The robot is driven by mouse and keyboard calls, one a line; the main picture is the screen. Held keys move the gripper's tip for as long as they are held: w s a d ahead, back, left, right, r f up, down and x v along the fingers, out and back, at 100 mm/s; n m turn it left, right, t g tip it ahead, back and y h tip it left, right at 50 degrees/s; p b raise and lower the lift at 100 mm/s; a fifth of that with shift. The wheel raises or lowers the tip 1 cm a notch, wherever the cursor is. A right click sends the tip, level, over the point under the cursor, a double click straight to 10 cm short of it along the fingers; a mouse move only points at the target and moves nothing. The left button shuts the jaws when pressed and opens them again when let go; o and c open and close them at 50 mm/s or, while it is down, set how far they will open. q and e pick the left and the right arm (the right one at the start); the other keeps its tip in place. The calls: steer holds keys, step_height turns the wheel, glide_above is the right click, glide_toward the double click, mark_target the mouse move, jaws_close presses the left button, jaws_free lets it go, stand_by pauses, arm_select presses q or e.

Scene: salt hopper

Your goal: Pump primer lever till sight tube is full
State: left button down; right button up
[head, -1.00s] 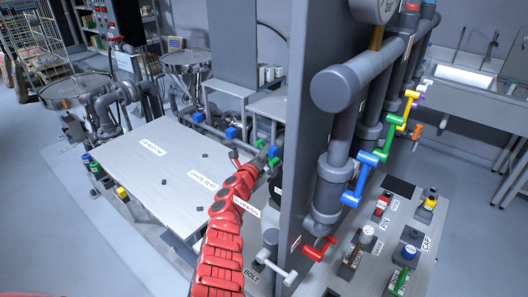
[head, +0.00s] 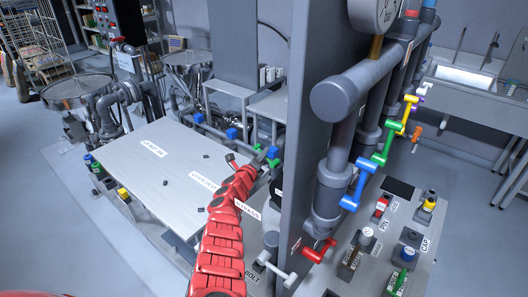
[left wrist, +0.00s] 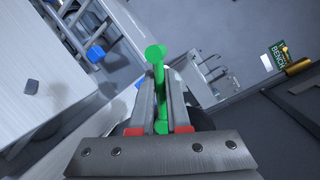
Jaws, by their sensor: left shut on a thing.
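A green lever (left wrist: 155,60) with a round knob at its end stands between the fingers of my left gripper (left wrist: 160,105) in the left wrist view. The fingers are shut on its shaft, and its lower end shows near their base. My right gripper is not in view.
Right of the panel are thick grey pipes with a blue lever (head: 358,188), a green lever (head: 385,148) and a red lever (head: 318,251). A pale bench (head: 150,185) with small dark pieces stands left of my arm.

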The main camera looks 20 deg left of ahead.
arm_select(q)
steer(key=shift+w+a+f+n+g, duration=0.1)
steer(key=shift+a+f+n+g, duration=0.2)
steer(key=shift+n, duration=0.5)
steer(key=shift+a+f+n+g+h, duration=0.15)
steer(key=shift+f+n+g, duration=0.1)
steer(key=shift+f+n, duration=0.45)
steer(key=shift+d+f+n+g+h, duration=0.15)
steer(key=shift+f+n+g, duration=0.15)
steer(key=shift+n, duration=0.7)
steer(key=shift+a+f, duration=0.1)
steer(key=c, duration=0.9)
jaws_free()
